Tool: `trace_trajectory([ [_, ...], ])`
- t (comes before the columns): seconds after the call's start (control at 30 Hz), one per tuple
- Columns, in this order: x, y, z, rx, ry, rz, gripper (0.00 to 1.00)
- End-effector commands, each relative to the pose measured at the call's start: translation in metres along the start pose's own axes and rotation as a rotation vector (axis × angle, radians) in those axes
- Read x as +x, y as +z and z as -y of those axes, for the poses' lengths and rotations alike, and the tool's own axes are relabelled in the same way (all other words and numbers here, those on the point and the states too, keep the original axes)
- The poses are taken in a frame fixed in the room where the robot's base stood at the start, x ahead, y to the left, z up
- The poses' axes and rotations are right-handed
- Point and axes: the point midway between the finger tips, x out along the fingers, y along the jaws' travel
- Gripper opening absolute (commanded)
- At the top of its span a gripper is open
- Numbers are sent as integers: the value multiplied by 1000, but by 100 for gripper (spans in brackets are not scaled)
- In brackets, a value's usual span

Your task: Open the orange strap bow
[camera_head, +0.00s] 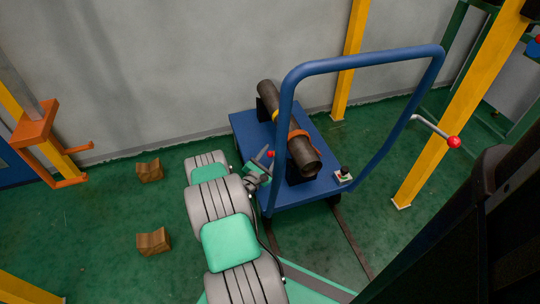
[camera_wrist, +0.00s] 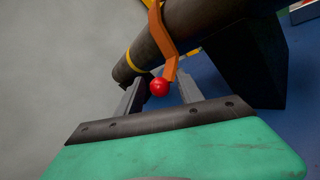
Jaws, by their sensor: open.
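The orange strap bow (camera_head: 298,134) lies over a dark pipe (camera_head: 303,158) on the blue cart (camera_head: 312,190). In the wrist view the orange strap bow (camera_wrist: 160,30) curves over the pipe (camera_wrist: 205,22), and a red ball knob (camera_wrist: 159,88) sits at its lower end. My gripper (camera_wrist: 159,93) is open, and the red knob shows between its two fingertips. I cannot tell whether either finger touches it. In the head view the red knob (camera_head: 270,154) is beside my gripper (camera_head: 264,164), at the left side of the pipe.
The cart's blue handle (camera_head: 365,60) arches over the pipe. A small box with a dark knob (camera_head: 343,174) sits on the cart's right corner. Yellow posts (camera_head: 350,55) stand behind and right.

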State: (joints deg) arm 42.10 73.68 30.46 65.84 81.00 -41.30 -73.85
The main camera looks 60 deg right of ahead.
Motion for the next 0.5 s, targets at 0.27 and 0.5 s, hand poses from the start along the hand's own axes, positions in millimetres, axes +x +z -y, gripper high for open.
trace_trajectory([
  [0.27, 0, 0, 0, 1, 0, 1, 22],
  [0.5, 0, 0, -1, 1, 1, 1, 3],
])
